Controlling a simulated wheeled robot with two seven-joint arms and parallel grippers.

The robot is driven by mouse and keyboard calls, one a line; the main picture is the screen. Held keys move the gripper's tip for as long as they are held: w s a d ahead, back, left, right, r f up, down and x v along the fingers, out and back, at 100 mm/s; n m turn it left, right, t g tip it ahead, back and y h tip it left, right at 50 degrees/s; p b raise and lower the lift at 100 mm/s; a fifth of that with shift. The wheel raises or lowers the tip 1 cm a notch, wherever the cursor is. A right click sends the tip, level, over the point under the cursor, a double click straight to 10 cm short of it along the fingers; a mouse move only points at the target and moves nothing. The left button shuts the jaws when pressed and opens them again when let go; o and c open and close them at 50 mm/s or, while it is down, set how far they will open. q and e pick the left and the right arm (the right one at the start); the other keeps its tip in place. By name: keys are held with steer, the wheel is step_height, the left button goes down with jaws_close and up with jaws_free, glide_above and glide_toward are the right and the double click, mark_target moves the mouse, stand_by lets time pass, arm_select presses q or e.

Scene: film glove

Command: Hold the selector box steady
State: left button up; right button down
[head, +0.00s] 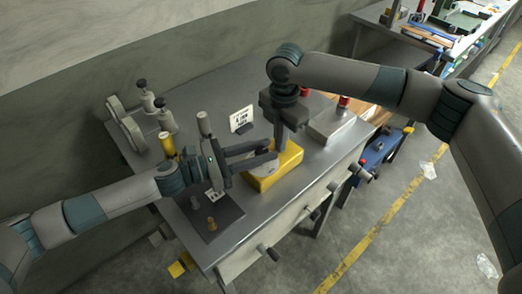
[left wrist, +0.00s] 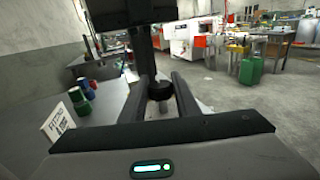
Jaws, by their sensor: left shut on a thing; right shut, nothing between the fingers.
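The selector box, a yellow box (head: 264,182), stands on the metal bench in the head view. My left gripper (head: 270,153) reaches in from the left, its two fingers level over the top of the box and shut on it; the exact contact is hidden. In the left wrist view the left fingers (left wrist: 168,90) lie on either side of a black knob (left wrist: 160,91) on a short grey post. My right gripper (head: 280,147) points straight down from above, shut and empty, its tips at the top of the box, close to the left fingers.
A lettered card (head: 241,119) stands behind the box. A grey box with a red knob (head: 332,125) is to its right. A dark mat (head: 221,218) with small pegs lies at the front left. Levers (head: 270,250) stick out from the bench's front.

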arm_select(q)
steer(key=shift+d+m+g+h, duration=0.2)
steer(key=shift+m+g+h, duration=0.4)
steer(key=shift+m+g, duration=1)
steer(key=shift+s+g, duration=0.15)
steer(key=shift+g, duration=0.35)
steer(key=o, duration=1.1)
steer(key=shift+c, duration=0.2)
steer(key=shift+a, duration=0.1)
steer(key=shift+a, duration=0.4)
steer(key=s+a, duration=0.1)
steer(key=a, duration=0.5)
steer(key=shift+s+a, duration=0.2)
steer(key=shift+s, duration=0.05)
